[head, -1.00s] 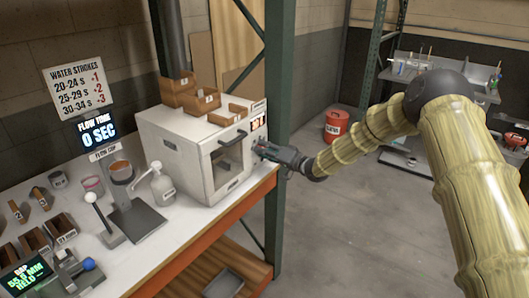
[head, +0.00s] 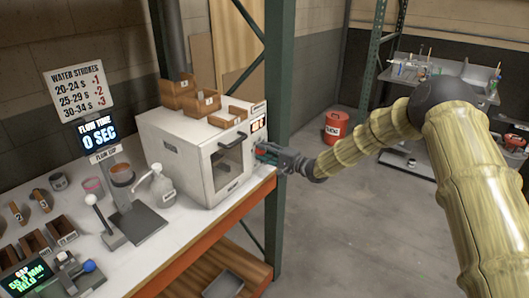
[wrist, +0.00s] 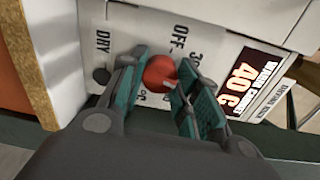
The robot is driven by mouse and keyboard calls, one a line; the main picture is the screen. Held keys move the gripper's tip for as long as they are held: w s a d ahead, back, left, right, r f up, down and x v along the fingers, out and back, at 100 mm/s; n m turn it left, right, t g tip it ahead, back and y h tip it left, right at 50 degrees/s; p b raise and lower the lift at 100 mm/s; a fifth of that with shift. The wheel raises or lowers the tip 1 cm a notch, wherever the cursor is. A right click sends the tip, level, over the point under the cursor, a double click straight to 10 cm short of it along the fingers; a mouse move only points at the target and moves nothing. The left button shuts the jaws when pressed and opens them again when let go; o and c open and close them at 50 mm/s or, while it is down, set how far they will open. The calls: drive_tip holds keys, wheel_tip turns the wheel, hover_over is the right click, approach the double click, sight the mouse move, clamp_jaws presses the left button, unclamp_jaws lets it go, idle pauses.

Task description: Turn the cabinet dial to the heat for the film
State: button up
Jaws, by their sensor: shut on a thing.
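The white drying cabinet (head: 183,160) stands at the right end of the bench, its windowed door closed. Its red dial (wrist: 160,75) shows in the wrist view, between the two teal fingers of my gripper (wrist: 164,62). My gripper is shut on the dial. The panel around it has the words OFF and DRY and a part-covered 30; other marks are hidden behind the fingers. The cabinet's lit display (wrist: 245,82) appears to read 40 C. In the head view my gripper (head: 268,154) is at the cabinet's right front side, and the dial is hidden.
A green rack post (head: 275,100) rises close behind my gripper. Wooden trays (head: 193,98) sit on the cabinet. A pump bottle (head: 162,188) and flow cup stand (head: 138,220) are to its left. A red bin (head: 335,126) is on the floor; the floor around it is mostly open.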

drive_tip(key=shift+w+d+r, duration=0.1)
drive_tip(key=shift+d, duration=0.05)
idle(0.4)
drive_tip(key=o, duration=1.1)
drive_tip(key=shift+c, duration=0.2)
drive_tip(key=v, duration=1.2)
drive_tip(key=shift+c, duration=0.2)
